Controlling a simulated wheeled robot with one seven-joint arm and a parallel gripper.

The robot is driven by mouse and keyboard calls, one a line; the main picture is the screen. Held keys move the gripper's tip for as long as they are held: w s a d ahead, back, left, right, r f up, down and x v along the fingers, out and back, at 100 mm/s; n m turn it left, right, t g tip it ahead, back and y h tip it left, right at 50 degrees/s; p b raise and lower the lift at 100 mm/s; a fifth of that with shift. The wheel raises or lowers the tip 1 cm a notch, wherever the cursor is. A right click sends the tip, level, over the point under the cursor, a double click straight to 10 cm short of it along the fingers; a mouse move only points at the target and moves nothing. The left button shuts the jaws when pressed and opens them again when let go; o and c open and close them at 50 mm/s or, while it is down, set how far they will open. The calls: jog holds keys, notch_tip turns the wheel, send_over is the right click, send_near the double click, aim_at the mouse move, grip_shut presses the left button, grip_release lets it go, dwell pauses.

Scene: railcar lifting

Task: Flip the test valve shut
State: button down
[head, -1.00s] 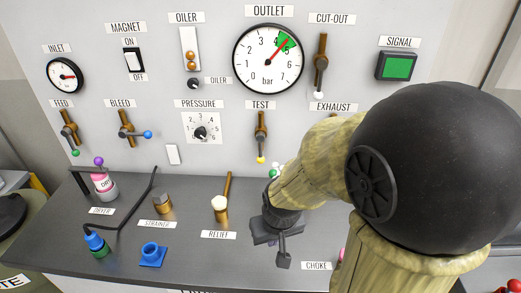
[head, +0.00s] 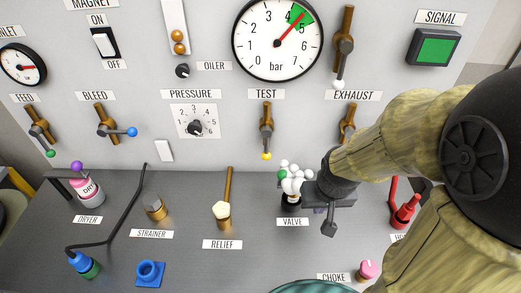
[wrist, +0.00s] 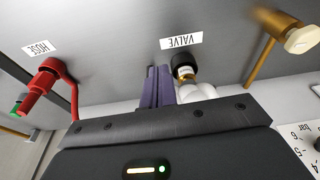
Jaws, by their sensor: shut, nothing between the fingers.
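The test valve (head: 266,125) is on the upright panel under the TEST label in the head view. It is a brass body with a dark lever hanging straight down, ending in a yellow tip (head: 267,155). My gripper (head: 320,209) is right of and below it, low over the grey bench and apart from it. In the wrist view its purple fingers (wrist: 157,88) are together with nothing between them. The test valve does not show in the wrist view.
A valve with white and green knobs (head: 291,182) stands on the bench close beside my gripper, and its base (wrist: 185,70) shows in the wrist view. The brass relief part (head: 223,213) stands further left. My arm partly covers the exhaust valve (head: 347,118). The outlet gauge (head: 277,38) reads near 5.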

jog(key=shift+s, duration=0.1)
jog(key=w+a+r+t+p, duration=0.1)
jog(key=w+a, duration=0.1)
jog(key=w, duration=0.1)
jog(key=w+a+r+n+t+p, duration=0.1)
jog(key=w+a+r+p, duration=0.1)
jog(key=w+a, duration=0.1)
jog(key=w+a+r+n+t+y+p, duration=0.1)
jog(key=w+a+p, duration=0.1)
jog(key=w, duration=0.2)
jog(key=shift+a+r, duration=0.15)
jog(key=shift+a, duration=0.15)
jog(key=w+a+f+n+t+h, duration=0.2)
jog(key=w+a+n+t+h, duration=0.15)
jog(key=a, duration=0.35)
jog(key=w+a+f+n+t+h, duration=0.2)
jog(key=w+a+t, duration=0.1)
jog(key=w+a, duration=0.3)
jog(key=s+a+n+t+h, duration=0.2)
jog(key=s+h, duration=0.4)
jog(key=s, duration=0.4)
jog(key=shift+s+a+f+n, duration=0.3)
jog(key=shift+a+n, duration=0.35)
jog(key=shift+a, duration=0.5)
jog(key=shift+w+t, duration=0.1)
jog(key=shift+t, duration=0.15)
